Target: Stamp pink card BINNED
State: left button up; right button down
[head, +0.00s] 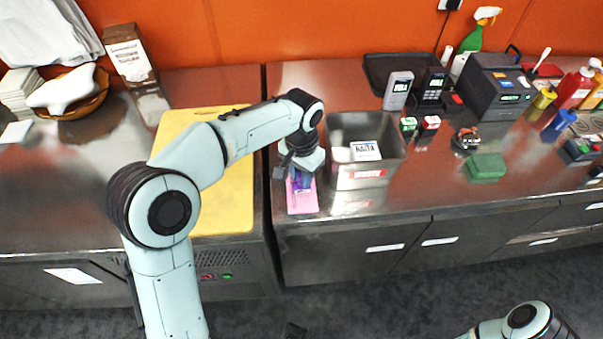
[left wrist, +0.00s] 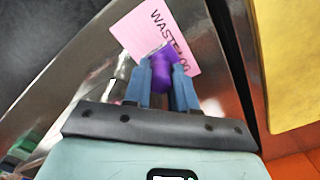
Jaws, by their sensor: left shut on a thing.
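The pink card (head: 302,201) lies on the steel counter, left of the grey metal bin. My left gripper (head: 301,178) is over the card, shut on a purple stamp (left wrist: 163,70). The stamp is at the card's printed face; I cannot tell whether it touches. Its underside and any mark under it are hidden. Part of my right arm (head: 520,322) shows at the bottom right, but its gripper is out of view.
The grey bin (head: 395,140) with a white label inside stands close on the right. A yellow board (head: 235,190) lies on the left. Small green and red stamp-like blocks (head: 429,123), a green box (head: 485,166) and several bottles stand further right. The counter's front edge is near the card.

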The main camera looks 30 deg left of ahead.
pick_arm(q)
jog(key=shift+f+b, duration=0.3)
jog(key=shift+f, duration=0.3)
pick_arm(e)
jog(key=shift+s+f, duration=0.1)
jog(key=shift+f, duration=0.25)
pick_arm(q)
jog(key=shift+f, duration=0.1)
pick_arm(e)
jog(key=shift+r, duration=0.15)
dwell(1.0)
